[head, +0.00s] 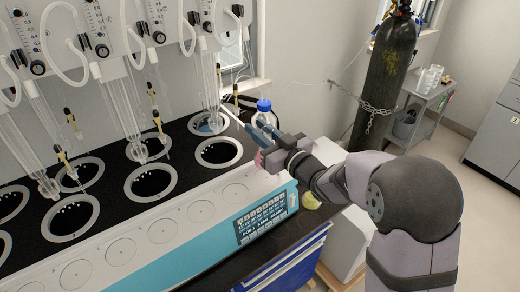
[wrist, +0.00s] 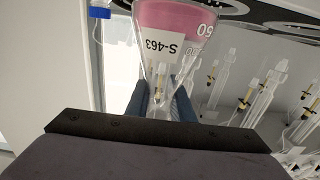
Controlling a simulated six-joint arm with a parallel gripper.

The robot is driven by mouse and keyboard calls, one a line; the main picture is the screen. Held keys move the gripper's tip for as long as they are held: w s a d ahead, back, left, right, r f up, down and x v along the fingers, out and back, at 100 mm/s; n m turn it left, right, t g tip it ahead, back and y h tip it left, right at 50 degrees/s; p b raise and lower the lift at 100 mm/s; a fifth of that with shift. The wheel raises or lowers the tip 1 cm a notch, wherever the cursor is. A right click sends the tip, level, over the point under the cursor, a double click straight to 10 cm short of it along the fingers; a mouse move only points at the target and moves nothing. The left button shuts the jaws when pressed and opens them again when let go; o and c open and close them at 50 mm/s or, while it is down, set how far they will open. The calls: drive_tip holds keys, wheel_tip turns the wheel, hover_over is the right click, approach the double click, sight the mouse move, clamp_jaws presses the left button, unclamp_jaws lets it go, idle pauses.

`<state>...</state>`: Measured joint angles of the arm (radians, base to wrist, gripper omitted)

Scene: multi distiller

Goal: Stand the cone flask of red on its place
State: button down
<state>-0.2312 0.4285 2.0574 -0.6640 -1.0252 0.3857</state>
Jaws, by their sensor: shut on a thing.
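The cone flask of red (wrist: 175,20) fills the top middle of the wrist view, with pink-red liquid and a white label reading S-463. My gripper (wrist: 162,100) is shut on its narrow clear neck, one blue finger on each side. In the head view my gripper (head: 262,140) is over the right end of the distiller, and only a small pink patch of the flask (head: 260,158) shows beside the fingers. Whether the flask's base touches anything is hidden. Which spot is its place cannot be told.
The distiller's black top (head: 108,180) has several ringed wells, with glass tubes hanging above. Pale discs (head: 160,231) line its white front ledge. A blue-capped bottle (head: 264,114) stands behind my gripper. A yellow flask (head: 310,201) is partly hidden below my arm. A chained gas cylinder (head: 388,80) stands behind.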

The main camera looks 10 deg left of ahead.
drive_tip(key=shift+f+p, duration=0.35)
drive_tip(key=shift+f, duration=2.5)
drive_tip(key=shift+f, duration=0.1)
drive_tip(key=shift+f, duration=0.15)
drive_tip(key=c, duration=1.5)
unclamp_jaws()
drive_tip(key=shift+c, duration=0.2)
drive_tip(key=shift+r, duration=0.25)
drive_tip(key=shift+s+d+f, duration=0.1)
drive_tip(key=shift+s+d, duration=0.05)
drive_tip(key=shift+d, duration=0.05)
drive_tip(key=b+v, duration=0.3)
drive_tip(key=v, duration=0.8)
drive_tip(key=shift+s+d, duration=0.15)
drive_tip(key=shift+s, duration=0.1)
